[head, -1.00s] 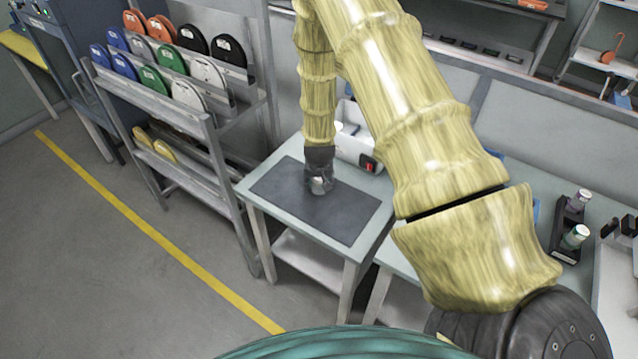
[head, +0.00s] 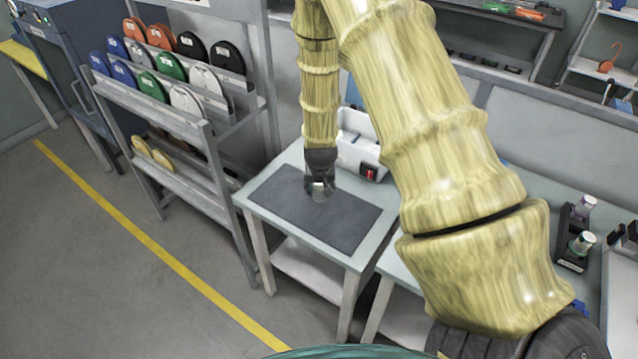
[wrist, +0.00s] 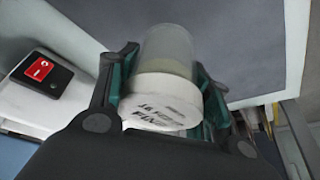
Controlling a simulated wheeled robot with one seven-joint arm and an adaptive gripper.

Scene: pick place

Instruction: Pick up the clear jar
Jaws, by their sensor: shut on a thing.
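The clear jar (wrist: 167,49) has a see-through body and a white lid (wrist: 160,103) with dark lettering. In the wrist view it lies between the two fingers of my gripper (wrist: 165,85), which is shut on it, with the lid towards the camera. In the head view my gripper (head: 321,186) is over the dark mat (head: 290,205) on the small table, and the jar shows small and partly hidden below it. I cannot tell whether the jar touches the mat.
A white bin (head: 352,150) and a box with a red switch (head: 369,172) stand behind the mat. A rack of coloured discs (head: 190,125) is to the left. A black holder with jars (head: 575,240) stands on the right bench. The mat's front is bare.

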